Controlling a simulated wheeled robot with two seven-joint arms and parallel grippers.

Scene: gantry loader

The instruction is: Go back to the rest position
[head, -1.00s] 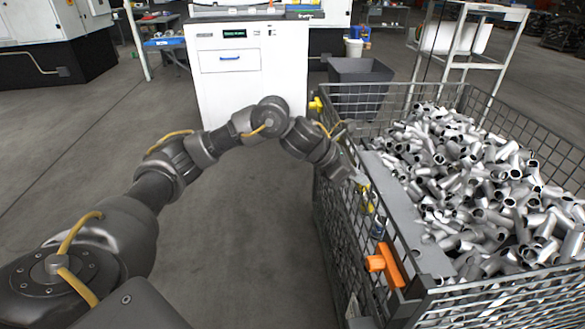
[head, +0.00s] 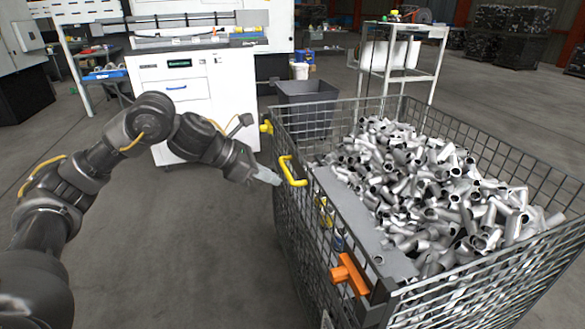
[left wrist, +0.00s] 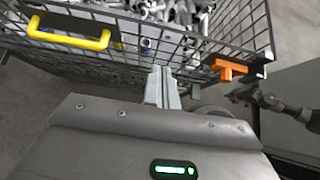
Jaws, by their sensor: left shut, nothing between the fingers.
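My left gripper (head: 272,178) is shut and empty. In the head view its fingertips are close to the left side of the wire crate (head: 456,290), just left of the yellow handle (head: 290,171). In the left wrist view the closed fingers (left wrist: 162,88) point toward the crate's mesh side, between the yellow handle (left wrist: 68,33) and the orange handle (left wrist: 229,70). I cannot tell whether they touch the mesh. My right gripper is not in the head view; a dark arm part shows at the right of the left wrist view, its jaw state unclear.
The crate is filled with grey metal pipe pieces (head: 420,190). Its orange handle (head: 350,274) juts out on the near left. A white cabinet (head: 190,95) and a dark bin (head: 306,105) stand behind. The floor (head: 170,260) left of the crate is clear.

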